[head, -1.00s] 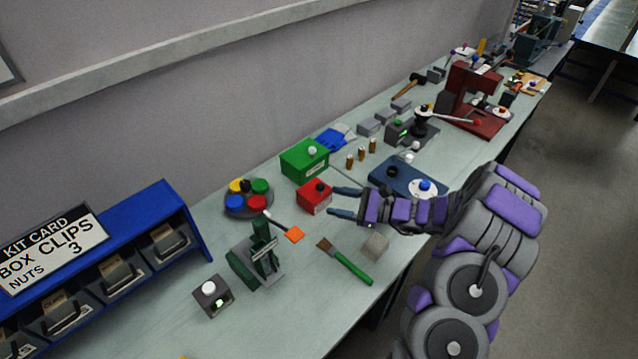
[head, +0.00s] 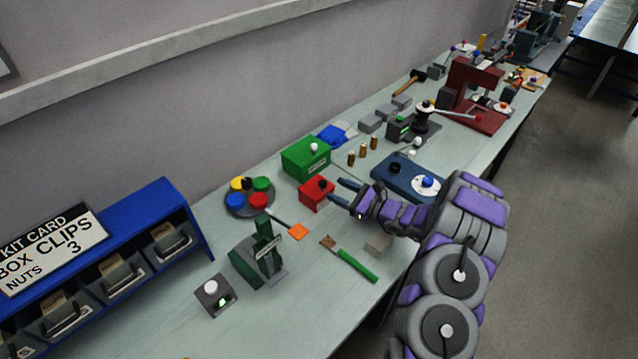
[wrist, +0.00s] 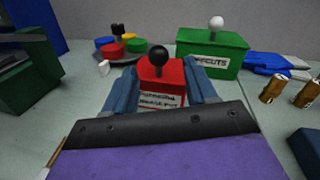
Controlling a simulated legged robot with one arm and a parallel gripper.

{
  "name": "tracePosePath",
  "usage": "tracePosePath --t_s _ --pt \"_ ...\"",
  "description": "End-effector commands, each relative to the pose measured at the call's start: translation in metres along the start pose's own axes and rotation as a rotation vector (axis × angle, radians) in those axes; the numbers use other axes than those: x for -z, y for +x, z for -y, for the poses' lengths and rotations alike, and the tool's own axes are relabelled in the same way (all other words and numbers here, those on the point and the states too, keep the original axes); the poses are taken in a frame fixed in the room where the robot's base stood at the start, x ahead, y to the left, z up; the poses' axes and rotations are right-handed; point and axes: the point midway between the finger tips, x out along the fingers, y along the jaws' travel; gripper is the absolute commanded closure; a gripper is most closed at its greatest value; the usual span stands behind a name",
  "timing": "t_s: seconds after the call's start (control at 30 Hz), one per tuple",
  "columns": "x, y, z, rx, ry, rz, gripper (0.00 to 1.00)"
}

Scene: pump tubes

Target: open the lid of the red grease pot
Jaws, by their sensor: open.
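The red grease pot (head: 313,196) is a small red box with a black ball knob (head: 323,183) on its lid and a white label on its front. It stands on the bench with its lid down. My gripper (head: 343,191) is open, just to the right of the pot in the head view. In the wrist view the red pot (wrist: 162,82) and its black knob (wrist: 158,55) show between the two blue fingers of my gripper (wrist: 164,90). The fingers flank the pot's front; I cannot tell whether they touch it.
A green box (head: 306,157) with a white knob stands behind the pot. A round tray of coloured caps (head: 249,213) is to its left. Bare bench lies in front.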

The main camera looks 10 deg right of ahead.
Motion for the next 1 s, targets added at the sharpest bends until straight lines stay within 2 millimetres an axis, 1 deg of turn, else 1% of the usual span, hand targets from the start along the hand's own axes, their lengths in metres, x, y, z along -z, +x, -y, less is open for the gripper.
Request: tracePosePath --t_s 0.03,0.2,0.4,0.6,0.87,1.0 --pt "0.001 0.012 -0.002 -0.005 -0.002 0.0 0.44" --pt "0.002 0.043 -0.001 -0.004 0.001 0.0 0.44" --pt "0.002 0.068 0.0 -0.002 0.002 0.0 0.44" --pt "0.001 0.079 0.0 -0.001 0.002 0.001 0.44" --pt "0.0 0.079 0.001 -0.001 0.002 0.001 0.44" --pt "0.0 0.079 0.001 -0.001 0.002 0.001 0.57"
